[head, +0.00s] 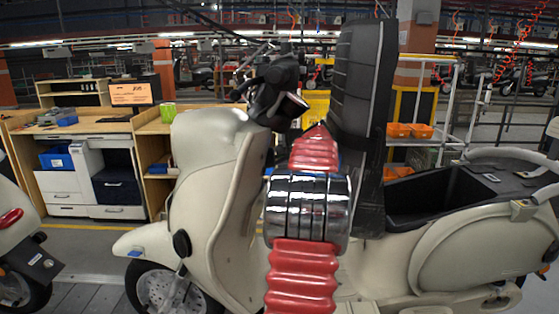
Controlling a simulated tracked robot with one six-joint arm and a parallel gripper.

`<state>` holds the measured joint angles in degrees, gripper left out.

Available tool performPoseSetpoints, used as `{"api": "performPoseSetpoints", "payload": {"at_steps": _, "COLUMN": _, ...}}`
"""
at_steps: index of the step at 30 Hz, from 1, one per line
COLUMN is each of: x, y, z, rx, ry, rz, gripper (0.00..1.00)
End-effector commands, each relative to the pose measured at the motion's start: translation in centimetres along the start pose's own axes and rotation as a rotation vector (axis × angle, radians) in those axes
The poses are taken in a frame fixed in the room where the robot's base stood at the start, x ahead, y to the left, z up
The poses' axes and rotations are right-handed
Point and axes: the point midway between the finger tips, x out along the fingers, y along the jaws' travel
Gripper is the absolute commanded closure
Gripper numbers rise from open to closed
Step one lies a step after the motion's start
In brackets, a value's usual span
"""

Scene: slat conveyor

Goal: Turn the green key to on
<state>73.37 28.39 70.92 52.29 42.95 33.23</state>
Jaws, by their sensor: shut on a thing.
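A cream scooter stands across the view. Its dark handlebar and controls (275,85) are at the upper middle, above the cream front shield (215,150). I cannot make out the green key; my arm and the dark controls cover part of this area. My red and chrome arm rises through the middle, in front of the scooter. I cannot make out my gripper's fingers beyond the arm.
The scooter's tall black seat (357,110) stands raised right behind my arm, above an open black compartment (435,200). A wooden workbench (30,125) stands behind at left. A white rack (450,105) with orange bins (409,130) is at right. Part of another scooter (15,245) is at left.

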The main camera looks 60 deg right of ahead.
Motion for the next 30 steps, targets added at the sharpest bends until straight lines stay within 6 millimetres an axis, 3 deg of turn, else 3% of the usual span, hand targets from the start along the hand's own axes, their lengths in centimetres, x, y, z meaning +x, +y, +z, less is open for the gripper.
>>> {"api": "performPoseSetpoints", "payload": {"at_steps": 18, "x": 0.01, "y": 0.58, "z": 0.15, "rx": 0.077, "ry": -0.003, "rz": 0.144, "gripper": 1.00}}
{"api": "performPoseSetpoints", "payload": {"at_steps": 19, "x": 0.01, "y": 0.58, "z": 0.15, "rx": 0.076, "ry": -0.003, "rz": 0.144, "gripper": 0.92}}
{"api": "performPoseSetpoints", "payload": {"at_steps": 21, "x": 0.00, "y": 0.57, "z": 0.13, "rx": 0.076, "ry": -0.002, "rz": 0.144, "gripper": 0.87}}
{"api": "performPoseSetpoints", "payload": {"at_steps": 28, "x": -0.02, "y": 0.55, "z": 0.07, "rx": 0.076, "ry": -0.001, "rz": 0.142, "gripper": 0.71}}
{"api": "performPoseSetpoints", "payload": {"at_steps": 30, "x": -0.03, "y": 0.54, "z": 0.06, "rx": 0.076, "ry": -0.001, "rz": 0.142, "gripper": 0.71}}
